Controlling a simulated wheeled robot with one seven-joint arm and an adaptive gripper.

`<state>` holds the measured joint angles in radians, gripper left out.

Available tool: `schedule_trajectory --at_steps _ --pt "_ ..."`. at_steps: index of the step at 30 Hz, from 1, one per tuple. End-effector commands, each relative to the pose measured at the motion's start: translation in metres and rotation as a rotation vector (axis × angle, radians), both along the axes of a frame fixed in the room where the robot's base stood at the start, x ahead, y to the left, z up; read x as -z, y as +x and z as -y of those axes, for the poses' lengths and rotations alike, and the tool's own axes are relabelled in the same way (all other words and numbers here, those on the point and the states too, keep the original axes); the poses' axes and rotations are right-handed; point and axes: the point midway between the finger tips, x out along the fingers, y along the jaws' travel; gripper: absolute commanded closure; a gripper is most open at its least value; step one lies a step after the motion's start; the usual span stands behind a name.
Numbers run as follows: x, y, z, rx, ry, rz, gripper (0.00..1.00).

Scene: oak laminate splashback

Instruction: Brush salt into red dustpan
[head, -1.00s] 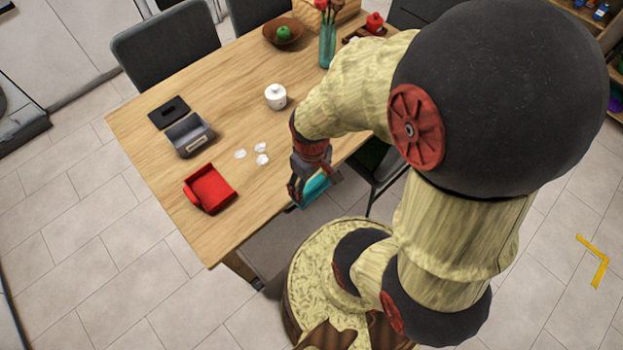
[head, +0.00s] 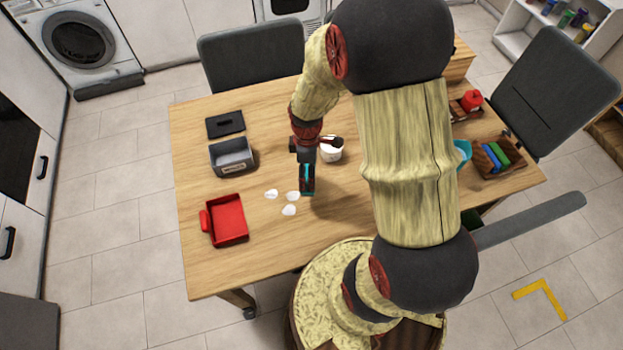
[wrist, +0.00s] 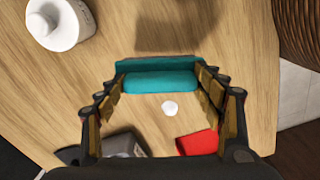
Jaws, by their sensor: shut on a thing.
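Three small white salt piles lie on the wooden table: one at left (head: 271,193), one at right (head: 292,196) and one nearer the front (head: 289,210). The red dustpan (head: 229,219) lies flat to their left, its short handle pointing left. My gripper (head: 307,178) points down just right of the salt, shut on a teal brush (wrist: 160,80). The brush spans the fingers in the wrist view, where one salt pile (wrist: 169,109) and part of the dustpan (wrist: 199,143) show between and beyond the fingers. I cannot tell whether the brush touches the table.
A white lidded pot (wrist: 60,24) stands close behind my gripper. A grey open box (head: 232,157) and a dark slotted plate (head: 225,124) are behind the dustpan. A tray with coloured blocks (head: 497,157) is at the right. The table's front left is clear.

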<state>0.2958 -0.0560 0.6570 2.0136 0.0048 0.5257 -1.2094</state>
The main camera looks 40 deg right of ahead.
Motion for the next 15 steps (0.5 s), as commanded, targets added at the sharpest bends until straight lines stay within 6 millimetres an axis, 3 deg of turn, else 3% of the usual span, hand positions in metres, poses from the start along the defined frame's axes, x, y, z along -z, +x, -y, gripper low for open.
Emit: schedule_trajectory --at_steps 8,15 --pt "0.002 0.001 0.000 -0.108 0.000 0.000 0.53" --pt "0.021 0.001 0.000 -0.112 0.001 -0.001 0.53"
